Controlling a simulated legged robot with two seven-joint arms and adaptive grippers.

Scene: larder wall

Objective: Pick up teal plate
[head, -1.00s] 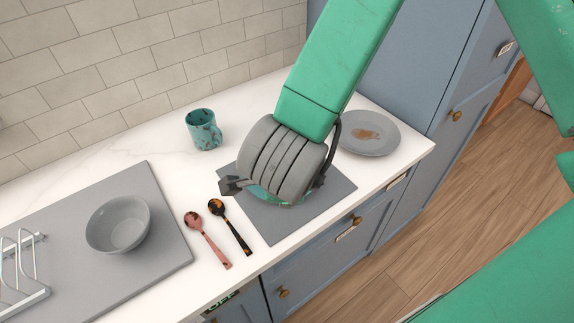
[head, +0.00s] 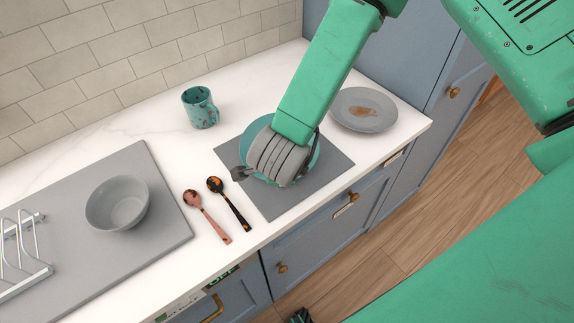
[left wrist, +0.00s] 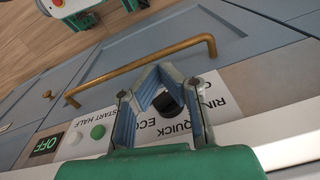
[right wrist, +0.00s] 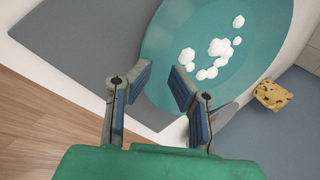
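The teal plate (head: 314,153) lies on a grey mat (head: 268,206), mostly hidden by my right gripper in the head view. The right wrist view shows the plate (right wrist: 215,25) with several white lumps on it. My right gripper (right wrist: 159,68) is open and empty in front of the plate's near rim; the fingers look apart from it. In the left wrist view my left gripper (left wrist: 158,68) is in front of a labelled control panel. Its fingertips angle close together, with a black knob (left wrist: 167,104) seen between the fingers; contact is unclear.
A grey plate with a brown stain (head: 350,122) lies right of the mat. A teal mug (head: 198,108) stands behind. Pink (head: 208,216) and dark (head: 230,205) spoons lie left. A grey bowl (head: 105,210) sits on a board. A brass handle (left wrist: 140,72) is near my left gripper.

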